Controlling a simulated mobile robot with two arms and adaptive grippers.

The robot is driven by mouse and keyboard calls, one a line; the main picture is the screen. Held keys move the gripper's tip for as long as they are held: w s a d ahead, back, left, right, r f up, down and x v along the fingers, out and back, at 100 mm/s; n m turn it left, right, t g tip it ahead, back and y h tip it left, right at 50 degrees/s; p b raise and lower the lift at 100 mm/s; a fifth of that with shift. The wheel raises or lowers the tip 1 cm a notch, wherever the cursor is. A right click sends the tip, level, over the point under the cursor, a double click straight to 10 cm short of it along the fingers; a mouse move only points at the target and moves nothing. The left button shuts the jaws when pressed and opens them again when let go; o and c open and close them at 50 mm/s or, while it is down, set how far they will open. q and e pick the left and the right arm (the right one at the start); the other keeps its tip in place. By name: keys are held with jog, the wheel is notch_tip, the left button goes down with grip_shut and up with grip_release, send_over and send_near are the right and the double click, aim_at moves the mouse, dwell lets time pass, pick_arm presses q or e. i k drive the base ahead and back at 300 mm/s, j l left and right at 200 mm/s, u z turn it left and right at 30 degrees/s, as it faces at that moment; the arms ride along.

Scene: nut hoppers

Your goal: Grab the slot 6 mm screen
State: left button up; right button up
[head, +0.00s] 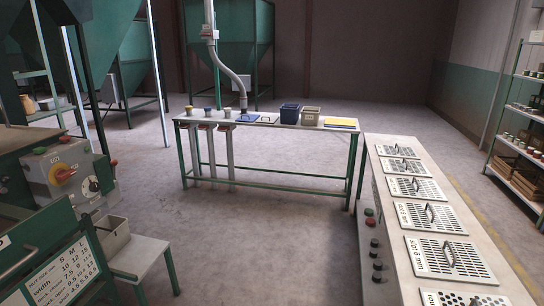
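Several flat perforated metal screens with dark arched handles lie in a row on the long pale bench (395,262) at the right. Another screen (436,299) is cut off by the bottom edge. Neither of my grippers is in view.
Red, green and black buttons (370,222) line the bench's left side. A green-legged table (284,122) with cups, bins and trays stands ahead. A control box (72,178) and a size chart (62,280) are at left. Open floor (275,235) lies between. Shelves (520,130) stand at right.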

aim_at(437, 258)
jog(key=i+j, duration=0.1)
jog(key=i, duration=0.8)
jog(key=i+j+z, duration=0.1)
jog(key=i, duration=0.8)
jog(key=i+j+z, duration=0.1)
jog(key=i+z, duration=0.35)
jog(key=i+j+z, duration=0.2)
jog(key=z, duration=0.3)
jog(key=i+j+z, duration=0.25)
jog(key=j+z, duration=0.2)
jog(key=i+j+z, duration=0.2)
jog(key=j+z, duration=0.25)
jog(key=i+j+z, duration=0.15)
jog(key=j+z, duration=0.6)
jog(key=j, duration=0.15)
jog(key=j+z, duration=0.4)
jog(key=j, duration=0.15)
jog(key=i, duration=0.05)
